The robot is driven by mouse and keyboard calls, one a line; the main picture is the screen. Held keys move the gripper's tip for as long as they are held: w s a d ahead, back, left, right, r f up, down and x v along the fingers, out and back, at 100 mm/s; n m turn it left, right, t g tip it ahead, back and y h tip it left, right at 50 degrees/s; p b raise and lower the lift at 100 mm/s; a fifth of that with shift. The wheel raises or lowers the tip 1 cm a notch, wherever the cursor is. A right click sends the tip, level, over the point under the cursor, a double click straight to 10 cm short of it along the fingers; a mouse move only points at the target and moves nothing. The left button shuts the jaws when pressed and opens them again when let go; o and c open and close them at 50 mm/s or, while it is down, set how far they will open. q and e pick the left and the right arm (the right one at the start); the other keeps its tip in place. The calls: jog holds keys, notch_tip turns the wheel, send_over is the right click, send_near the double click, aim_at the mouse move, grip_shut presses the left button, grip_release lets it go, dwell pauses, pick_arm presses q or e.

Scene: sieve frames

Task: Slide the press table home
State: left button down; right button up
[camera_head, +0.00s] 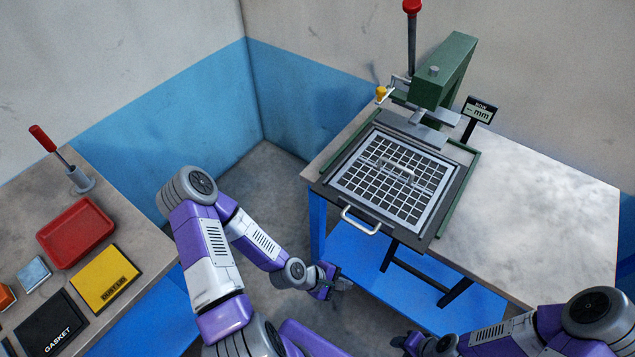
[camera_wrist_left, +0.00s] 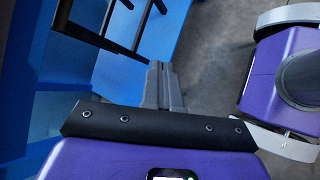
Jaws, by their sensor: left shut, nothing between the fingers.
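The press table (camera_head: 440,213) is a dark sliding plate on rails, drawn out toward me in front of the green press (camera_head: 437,80). A sieve frame (camera_head: 350,186) with a white grid and a small handle lies on it. A silver pull handle (camera_head: 361,221) sticks out from the table's front edge. My left gripper (camera_head: 341,281) is shut and empty, below and to the left of that handle, apart from it. Its closed fingers also show in the left wrist view (camera_wrist_left: 163,86).
The press bench (camera_head: 560,225) has bare room on its right, with a small display (camera_head: 480,110) behind. The left bench (camera_head: 128,226) holds a red tray (camera_head: 76,232), a yellow mat (camera_head: 107,277), a black gasket mat (camera_head: 52,325) and a red-handled tool (camera_head: 43,138).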

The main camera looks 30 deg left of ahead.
pick_arm(q)
jog(key=w+a+r+n+t+y+p, duration=0.2)
jog(key=a+r+n+t+y, duration=0.15)
jog(key=a+r+n, duration=0.55)
jog(key=w+a+r+n+t+y+p, duration=0.1)
jog(key=a+r+n+t+y+p, duration=0.1)
jog(key=a+r+n+t, duration=0.55)
jog(key=g+b, duration=0.2)
jog(key=b, duration=0.1)
send_near(323, 183)
jog(key=shift+n, duration=0.45)
jog(key=x, duration=0.6)
jog(key=shift+w+f, duration=0.1)
jog(key=shift+w, duration=0.1)
